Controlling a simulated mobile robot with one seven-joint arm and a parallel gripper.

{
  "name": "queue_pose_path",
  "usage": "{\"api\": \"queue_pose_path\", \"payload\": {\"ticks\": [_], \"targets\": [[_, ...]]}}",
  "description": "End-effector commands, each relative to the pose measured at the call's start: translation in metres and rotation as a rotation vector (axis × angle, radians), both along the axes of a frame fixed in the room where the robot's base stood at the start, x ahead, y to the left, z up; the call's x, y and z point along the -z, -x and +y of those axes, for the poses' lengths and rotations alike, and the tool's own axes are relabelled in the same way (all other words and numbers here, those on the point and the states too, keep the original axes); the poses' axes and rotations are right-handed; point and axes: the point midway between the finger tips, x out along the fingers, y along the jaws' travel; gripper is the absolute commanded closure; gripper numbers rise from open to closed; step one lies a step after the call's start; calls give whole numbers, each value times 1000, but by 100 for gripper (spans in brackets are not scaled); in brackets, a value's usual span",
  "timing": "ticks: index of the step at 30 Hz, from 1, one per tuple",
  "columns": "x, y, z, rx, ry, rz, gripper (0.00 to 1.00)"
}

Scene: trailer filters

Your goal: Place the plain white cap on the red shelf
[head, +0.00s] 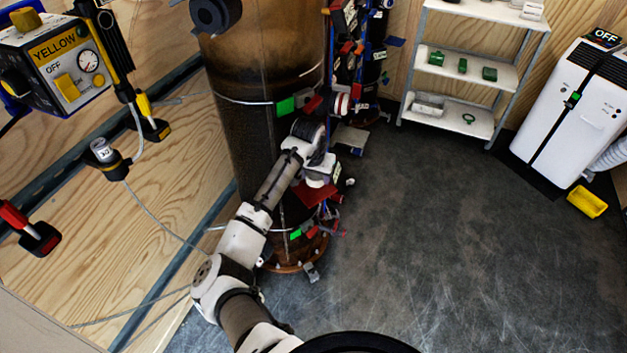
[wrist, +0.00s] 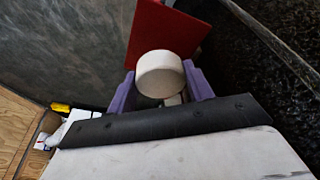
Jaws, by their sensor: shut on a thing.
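My gripper (wrist: 161,88) has purple fingers and is shut on the plain white cap (wrist: 160,72), a short round white piece, in the wrist view. The red shelf (wrist: 163,32) is a flat red plate just beyond the cap there. The cap overlaps its near part in the picture; I cannot tell whether they touch. In the head view the red shelf (head: 311,193) shows partly behind my wrist, low on the side of the brown tank. My fingers and the cap are too small and covered to make out clearly in that view.
The tall brown tank (head: 235,130) stands left of the red shelf, with cables and coloured fittings (head: 345,60) up its right side. A white rack (head: 470,75) and a white appliance (head: 570,110) stand at the back right.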

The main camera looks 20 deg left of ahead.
Motion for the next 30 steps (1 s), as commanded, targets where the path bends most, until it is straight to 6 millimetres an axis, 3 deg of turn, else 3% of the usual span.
{"api": "queue_pose_path", "payload": {"ticks": [4, 12, 23, 24, 28, 30], "targets": [[3, -4, 7, -1, 0, 0, 75], [34, -4, 7, -1, -1, 0, 75], [38, -4, 6, -1, 1, 0, 75], [38, -4, 7, 0, 1, 0, 44], [37, -4, 7, 0, 0, 0, 27], [37, -4, 7, 0, 0, 0, 27]]}}
